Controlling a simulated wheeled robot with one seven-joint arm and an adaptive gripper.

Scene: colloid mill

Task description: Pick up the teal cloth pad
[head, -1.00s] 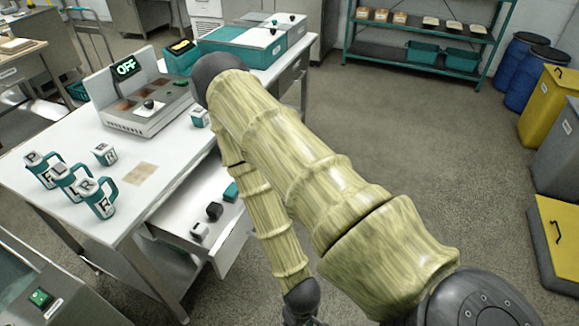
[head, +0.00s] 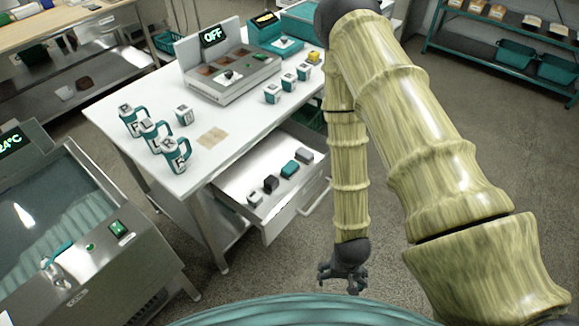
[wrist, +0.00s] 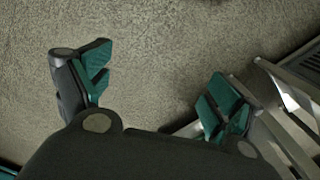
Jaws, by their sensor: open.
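A small teal pad-like piece (head: 290,169) lies in the open drawer under the white table, in a row between a black piece and a grey piece. It looks like the teal cloth pad, but it is too small to make out the fabric. My gripper (head: 342,283) hangs over the floor in front of the drawer, to the right of and nearer than the pad, touching nothing. In the wrist view my gripper (wrist: 158,90) has its teal-tipped fingers wide apart with only floor between them. The pad does not show in the wrist view.
The drawer (head: 236,184) also holds a white cube (head: 254,199), a black piece (head: 270,183) and a grey piece (head: 305,155). Lettered mugs, cubes and an OFF-marked machine (head: 229,75) stand on the table. A steel tank (head: 90,235) is at left. Floor right of the drawer is clear.

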